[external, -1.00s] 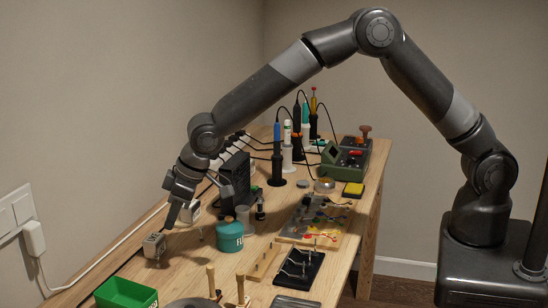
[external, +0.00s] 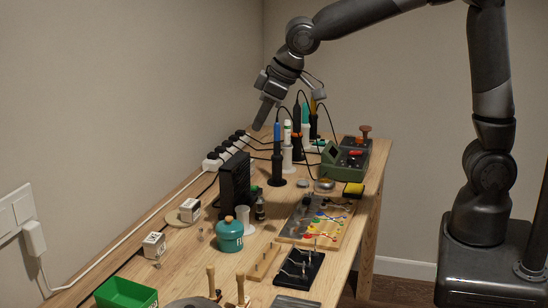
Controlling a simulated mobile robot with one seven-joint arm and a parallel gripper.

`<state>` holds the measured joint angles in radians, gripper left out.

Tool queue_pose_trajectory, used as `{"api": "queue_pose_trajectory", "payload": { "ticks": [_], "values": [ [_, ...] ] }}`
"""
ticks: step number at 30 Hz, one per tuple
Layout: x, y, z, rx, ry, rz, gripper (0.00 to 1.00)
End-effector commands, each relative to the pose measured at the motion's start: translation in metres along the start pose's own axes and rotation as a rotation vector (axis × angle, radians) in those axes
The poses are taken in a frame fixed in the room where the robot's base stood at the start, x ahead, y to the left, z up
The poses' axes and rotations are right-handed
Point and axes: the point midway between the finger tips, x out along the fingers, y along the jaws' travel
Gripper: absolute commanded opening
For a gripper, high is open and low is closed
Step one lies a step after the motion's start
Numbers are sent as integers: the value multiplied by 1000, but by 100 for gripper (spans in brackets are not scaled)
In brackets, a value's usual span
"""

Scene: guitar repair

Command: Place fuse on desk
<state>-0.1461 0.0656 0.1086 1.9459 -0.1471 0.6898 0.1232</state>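My gripper (external: 262,122) is in the air above the back left of the wooden desk (external: 185,270), pointing down, near the power strip and the soldering irons. Its fingers look close together, but the view is too small to show whether they are open or hold anything. I cannot make out a fuse for certain. A white box-like block (external: 154,245) lies on the desk at the left, and a similar one (external: 190,210) sits on a round pale disc behind it.
A white power strip (external: 213,164) with several black plugs runs along the wall. Soldering irons (external: 277,155) stand upright with cables. A black upright device (external: 234,183), teal pot (external: 229,236), green bin (external: 125,295) and circuit board (external: 318,220) crowd the desk. The front left has bare wood.

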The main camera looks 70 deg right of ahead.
Motion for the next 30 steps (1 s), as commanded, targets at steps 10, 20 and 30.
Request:
{"api": "queue_pose_trajectory", "payload": {
  "ticks": [10, 20, 30],
  "values": [
    [-95, 45, 104, 94, 16, 38, 17],
    [-140, 59, 213, 181, 30, 40, 17],
    [-147, 57, 261, 216, 36, 29, 17]
  ]
}}
